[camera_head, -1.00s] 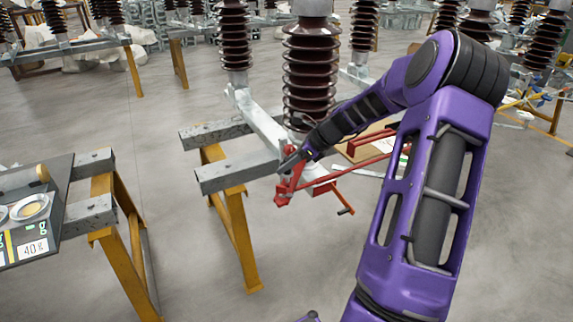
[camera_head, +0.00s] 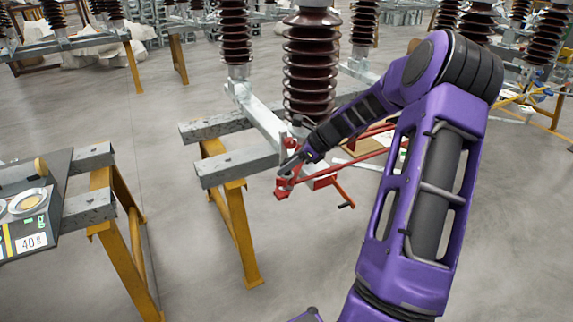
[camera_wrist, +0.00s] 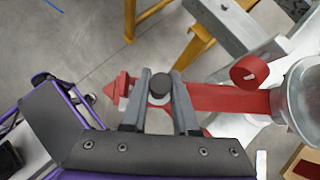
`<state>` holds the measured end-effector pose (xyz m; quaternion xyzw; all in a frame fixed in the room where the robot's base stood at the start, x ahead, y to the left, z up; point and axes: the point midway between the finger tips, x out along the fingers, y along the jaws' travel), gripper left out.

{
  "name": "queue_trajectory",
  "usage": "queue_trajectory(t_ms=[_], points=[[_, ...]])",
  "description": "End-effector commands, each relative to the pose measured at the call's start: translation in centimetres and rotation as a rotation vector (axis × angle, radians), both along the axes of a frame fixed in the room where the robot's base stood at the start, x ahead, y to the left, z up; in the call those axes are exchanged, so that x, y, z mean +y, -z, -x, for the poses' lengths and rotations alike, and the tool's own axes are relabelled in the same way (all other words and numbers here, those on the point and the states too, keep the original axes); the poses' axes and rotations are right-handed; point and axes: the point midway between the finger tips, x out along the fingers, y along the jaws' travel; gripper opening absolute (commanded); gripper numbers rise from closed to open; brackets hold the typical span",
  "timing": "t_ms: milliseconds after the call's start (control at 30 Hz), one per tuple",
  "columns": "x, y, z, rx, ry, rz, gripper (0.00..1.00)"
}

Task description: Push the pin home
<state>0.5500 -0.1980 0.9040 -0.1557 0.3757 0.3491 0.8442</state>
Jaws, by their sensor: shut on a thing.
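The pin (camera_wrist: 160,84) shows in the wrist view as a dark round head over a pale washer or collar, above a red arm (camera_wrist: 222,98). My gripper (camera_wrist: 160,92) is shut on it, with one grey finger on either side of the head. How deep the pin sits is hidden beneath the head. In the head view my gripper (camera_head: 291,165) is at the red linkage (camera_head: 288,187) by the end of a grey beam. The pin is too small to make out there.
A tall brown ribbed insulator (camera_head: 311,65) stands behind my gripper on the grey beams (camera_head: 238,169) of a yellow trestle (camera_head: 237,230). A red crank (camera_head: 345,195) sticks out to the right. A dark panel (camera_head: 50,215) lies at the left. Open floor lies between the trestles.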

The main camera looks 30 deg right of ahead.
Motion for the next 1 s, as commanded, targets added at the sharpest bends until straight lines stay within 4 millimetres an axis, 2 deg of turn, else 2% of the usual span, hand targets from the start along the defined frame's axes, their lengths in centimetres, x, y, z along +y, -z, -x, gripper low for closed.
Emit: queue_trajectory(t_ms=[500,967,1000], points=[[0.0,1.6,0.0,0.0,0.001,-0.001,0.0],[0.0,1.8,0.0,0.002,0.0,0.0,0.0],[0.0,1.8,0.1,0.002,0.0,0.0,0.31]])
